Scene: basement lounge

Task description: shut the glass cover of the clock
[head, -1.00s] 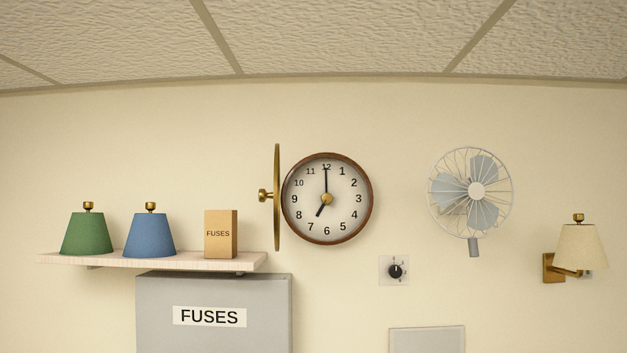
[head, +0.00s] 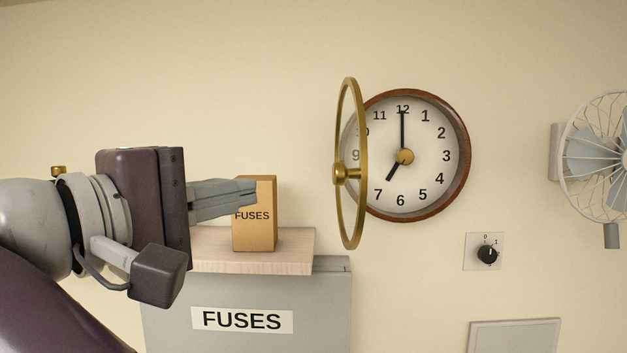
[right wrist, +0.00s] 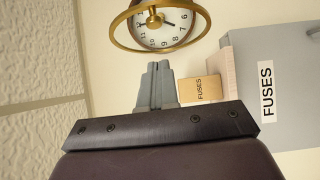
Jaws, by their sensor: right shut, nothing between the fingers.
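The round wall clock (head: 425,190) has a wooden rim and a white face. Its brass-rimmed glass cover (head: 349,235) stands open, swung out from the wall on the clock's left side, with a brass knob (head: 340,173) on it. The clock (right wrist: 181,31) and the cover's ring (right wrist: 119,39) also show in the right wrist view, ahead of the fingers. My right gripper (head: 255,191) comes in from the left, shut and empty. It is left of the cover and apart from it, in front of the fuse box carton. My left gripper is not in view.
A FUSES carton (head: 255,238) stands on a wooden shelf (head: 290,262) behind my right fingers. A grey FUSES cabinet (head: 325,310) is below. A dial switch (head: 487,254) and a fan (head: 600,160) are to the right. The wall between carton and cover is clear.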

